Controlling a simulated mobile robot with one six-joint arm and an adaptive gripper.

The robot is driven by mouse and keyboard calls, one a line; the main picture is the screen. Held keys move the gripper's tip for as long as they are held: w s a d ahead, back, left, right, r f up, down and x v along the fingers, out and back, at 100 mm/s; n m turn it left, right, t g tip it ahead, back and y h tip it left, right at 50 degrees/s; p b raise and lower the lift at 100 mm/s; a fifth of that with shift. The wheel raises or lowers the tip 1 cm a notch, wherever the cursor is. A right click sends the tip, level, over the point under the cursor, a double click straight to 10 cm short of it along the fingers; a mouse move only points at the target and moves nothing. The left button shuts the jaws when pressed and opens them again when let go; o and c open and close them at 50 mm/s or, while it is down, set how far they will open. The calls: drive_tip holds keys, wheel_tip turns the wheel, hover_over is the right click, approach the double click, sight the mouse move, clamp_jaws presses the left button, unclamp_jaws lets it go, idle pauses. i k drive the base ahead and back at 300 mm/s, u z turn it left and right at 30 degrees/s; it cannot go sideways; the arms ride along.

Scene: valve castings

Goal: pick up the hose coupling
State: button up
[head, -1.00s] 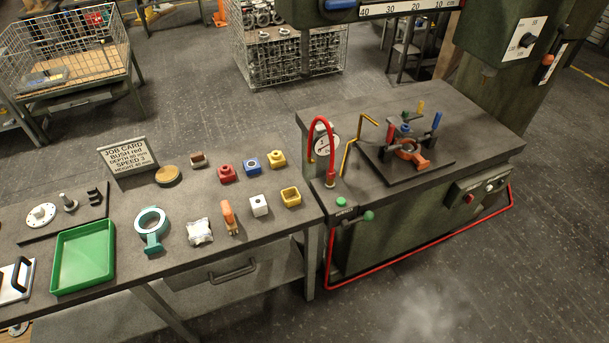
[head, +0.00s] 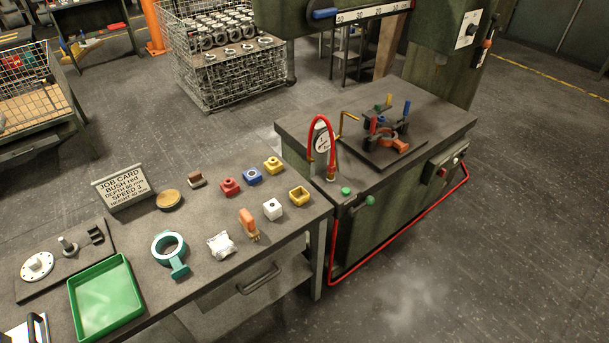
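A small piece with an orange body and brass-coloured prongs or end (head: 249,224) lies near the front edge of the workbench; it looks most like the hose coupling, though its detail is too small to be sure. It is between a crumpled white packet (head: 221,245) on its left and a white block with a dark hole (head: 272,209) on its right, apart from both. Nothing covers it. My gripper is not in view.
The workbench (head: 210,275) also holds a teal ring casting (head: 168,250), green tray (head: 106,298), job card (head: 118,186), and red (head: 230,187), blue (head: 252,175) and yellow (head: 272,165) blocks. A drill machine (head: 400,190) with a red hose (head: 314,135) adjoins its right end.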

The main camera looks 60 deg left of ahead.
sight(331, 166)
drive_tip(key=k, duration=1.25)
drive_tip(key=u, duration=1.85)
drive_tip(key=i, duration=1)
drive_tip(key=z, duration=0.05)
